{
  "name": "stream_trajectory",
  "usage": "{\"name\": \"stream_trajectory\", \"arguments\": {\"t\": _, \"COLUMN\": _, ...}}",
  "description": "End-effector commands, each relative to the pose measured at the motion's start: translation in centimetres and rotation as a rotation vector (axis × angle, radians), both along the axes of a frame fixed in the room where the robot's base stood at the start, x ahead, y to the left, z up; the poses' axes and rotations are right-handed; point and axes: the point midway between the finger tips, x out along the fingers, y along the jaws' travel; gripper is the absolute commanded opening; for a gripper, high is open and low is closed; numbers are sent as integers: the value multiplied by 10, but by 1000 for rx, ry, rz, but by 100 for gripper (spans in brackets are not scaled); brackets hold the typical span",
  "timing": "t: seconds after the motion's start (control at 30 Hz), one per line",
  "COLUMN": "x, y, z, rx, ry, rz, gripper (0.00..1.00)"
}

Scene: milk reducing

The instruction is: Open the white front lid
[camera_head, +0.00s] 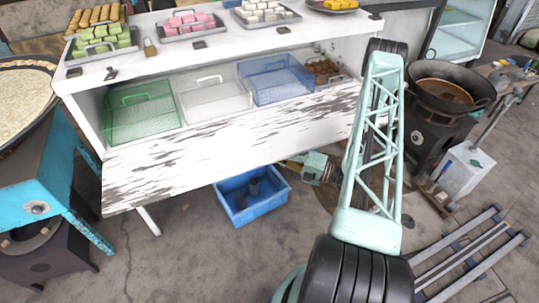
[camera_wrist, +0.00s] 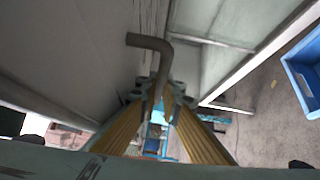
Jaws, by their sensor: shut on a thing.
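The white front lid (camera_head: 225,140) is a long panel with worn, peeling paint across the stall's front. It slants outward, with an open space showing above and behind it. In the wrist view, a bent grey metal handle (camera_wrist: 150,43) stands against a shaded pale surface. My gripper (camera_wrist: 163,97) has its yellowish fingers closed together at the lower end of this handle. In the head view, the wrist end of my arm shows at the lid's lower right edge; the fingertips and handle are hidden there.
Behind the lid sit a green basket (camera_head: 143,112), a clear one (camera_head: 215,100) and a blue one (camera_head: 277,82). A blue crate (camera_head: 252,213) stands on the ground below. A black wok (camera_head: 447,88) on a stove is at right. Bare ground lies in front.

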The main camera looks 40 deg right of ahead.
Motion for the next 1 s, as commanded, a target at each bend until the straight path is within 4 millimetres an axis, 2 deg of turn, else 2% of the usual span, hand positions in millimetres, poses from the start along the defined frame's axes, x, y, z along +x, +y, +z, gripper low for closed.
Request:
{"name": "stream_trajectory", "arguments": {"t": 0.07, "x": 0, "y": 0, "z": -4, "rx": -3, "ry": 7, "rz": 1, "gripper": 0}}
{"name": "stream_trajectory", "arguments": {"t": 0.1, "x": 0, "y": 0, "z": -4, "rx": -4, "ry": 8, "rz": 1, "gripper": 7}}
{"name": "stream_trajectory", "arguments": {"t": 0.17, "x": 0, "y": 0, "z": -4, "rx": -3, "ry": 7, "rz": 0, "gripper": 11}}
{"name": "stream_trajectory", "arguments": {"t": 0.67, "x": -1, "y": -1, "z": -2, "rx": -2, "ry": 5, "rz": 0, "gripper": 11}}
{"name": "stream_trajectory", "arguments": {"t": 1.0, "x": -16, "y": -9, "z": -3, "rx": -2, "ry": 4, "rz": -2, "gripper": 11}}
